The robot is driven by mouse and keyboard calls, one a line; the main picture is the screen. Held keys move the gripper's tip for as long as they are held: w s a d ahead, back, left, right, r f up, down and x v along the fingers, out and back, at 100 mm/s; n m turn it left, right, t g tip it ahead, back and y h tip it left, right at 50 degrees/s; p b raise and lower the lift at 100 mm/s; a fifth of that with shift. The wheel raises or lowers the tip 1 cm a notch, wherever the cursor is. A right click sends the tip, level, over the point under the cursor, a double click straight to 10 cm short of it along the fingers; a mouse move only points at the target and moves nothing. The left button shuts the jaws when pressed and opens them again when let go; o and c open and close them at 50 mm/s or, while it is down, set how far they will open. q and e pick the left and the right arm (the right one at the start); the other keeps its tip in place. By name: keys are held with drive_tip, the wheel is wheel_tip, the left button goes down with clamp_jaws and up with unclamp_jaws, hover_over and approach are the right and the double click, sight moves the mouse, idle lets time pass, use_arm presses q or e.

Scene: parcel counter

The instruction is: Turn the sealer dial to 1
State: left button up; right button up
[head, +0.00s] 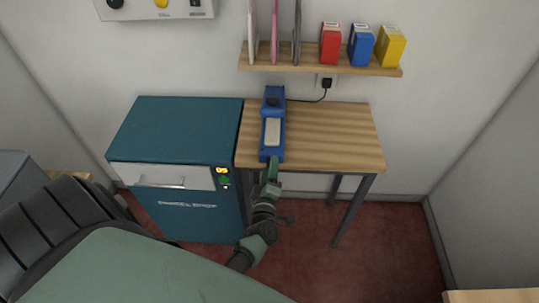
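The blue sealer (266,140) lies on the left part of a wooden table, with a pale grey panel on top and a cord running to a wall socket. A dark round part, which looks like its dial (273,101), sits toward its far end; its setting is too small to read. My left gripper (272,163) is at the near end of the sealer, by the table's front edge and well short of the dial. I cannot tell whether it touches the sealer or whether its fingers are open. My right gripper is not in view.
The wooden table (335,135) is clear to the right of the sealer. A teal cabinet (180,130) with a lit display stands at its left. A shelf (320,68) with red, blue and yellow boxes hangs above. A wall panel with knobs (160,9) is at upper left.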

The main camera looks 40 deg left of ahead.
use_arm(q)
drive_tip(key=p+v, duration=0.2)
drive_tip(key=v, duration=0.5)
drive_tip(key=shift+s+d, duration=0.2)
drive_tip(key=shift+s, duration=0.15)
idle(0.4)
